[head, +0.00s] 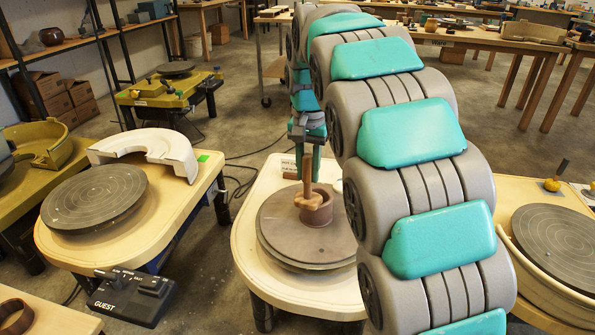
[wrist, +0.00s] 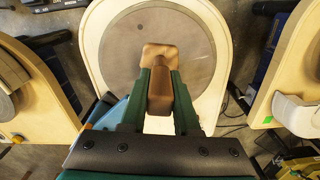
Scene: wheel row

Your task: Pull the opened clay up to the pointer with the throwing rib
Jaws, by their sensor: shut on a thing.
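A short brown clay cylinder (head: 322,217) stands on the round wheel head (head: 275,228) of the middle wheel. My gripper (head: 307,138) is above it, pointing down and shut on the tan wooden throwing rib (head: 308,184). The rib hangs with its wide lower end at the clay's near left rim, overlapping it in the head view; I cannot tell whether they touch. In the wrist view, my gripper (wrist: 161,110) has its green fingers on both sides of the rib (wrist: 163,58), over the wheel head (wrist: 120,45). I cannot clearly make out the clay there, nor the pointer in either view.
A wheel (head: 95,198) with a cream splash-pan half (head: 150,148) stands left, another wheel (head: 555,240) right. A dark GUEST pedal box (head: 132,294) is at front left. My arm covers much of the right middle. Bare floor separates the wheels.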

